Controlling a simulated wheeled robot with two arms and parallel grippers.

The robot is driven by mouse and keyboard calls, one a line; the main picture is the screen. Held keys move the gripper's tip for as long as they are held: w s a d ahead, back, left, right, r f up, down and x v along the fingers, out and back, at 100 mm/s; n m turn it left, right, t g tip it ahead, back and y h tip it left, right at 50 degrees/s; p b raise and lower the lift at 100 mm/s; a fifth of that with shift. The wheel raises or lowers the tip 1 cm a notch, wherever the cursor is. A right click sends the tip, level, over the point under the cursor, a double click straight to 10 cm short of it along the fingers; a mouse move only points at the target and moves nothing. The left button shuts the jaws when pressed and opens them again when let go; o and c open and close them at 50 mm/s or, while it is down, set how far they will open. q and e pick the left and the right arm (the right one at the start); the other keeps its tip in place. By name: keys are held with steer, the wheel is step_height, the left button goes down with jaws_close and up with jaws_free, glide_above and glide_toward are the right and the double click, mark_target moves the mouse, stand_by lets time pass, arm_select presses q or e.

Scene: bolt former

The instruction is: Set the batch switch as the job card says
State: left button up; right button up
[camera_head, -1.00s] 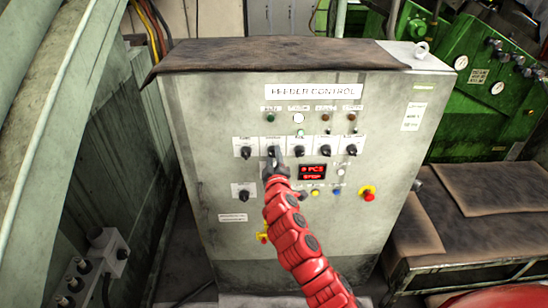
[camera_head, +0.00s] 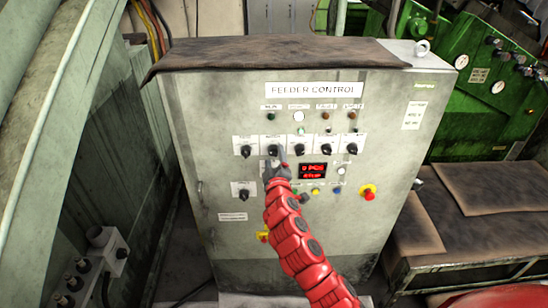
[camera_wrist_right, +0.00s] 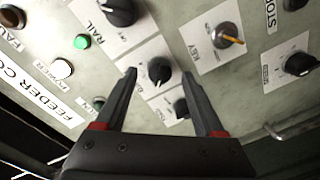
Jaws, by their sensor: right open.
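The grey feeder control cabinet (camera_head: 230,225) fills the middle of the head view, with a row of several black rotary knobs on white plates. My right gripper (camera_head: 276,156) is at the second knob (camera_head: 272,150) from the left. In the right wrist view the gripper (camera_wrist_right: 162,73) is open, its fingers either side of a black knob (camera_wrist_right: 160,71); contact cannot be told. The knob labels in the head view are too small to read, so I cannot tell which is the batch switch. A white printed card (camera_head: 413,116) is at the cabinet's right; its text is unclear.
A RAIL knob (camera_wrist_right: 120,12) and a KEY switch (camera_wrist_right: 229,36) flank the gripper. A red display (camera_head: 312,171), coloured buttons and a red emergency stop (camera_head: 368,194) are lower on the panel. A padded bench (camera_head: 475,240) stands at right.

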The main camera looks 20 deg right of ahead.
steer(key=f+v, duration=0.1)
steer(key=v, duration=1.4)
steer(key=shift+s+r, duration=0.4)
steer(key=shift+s, duration=0.05)
steer(key=shift+a, duration=0.1)
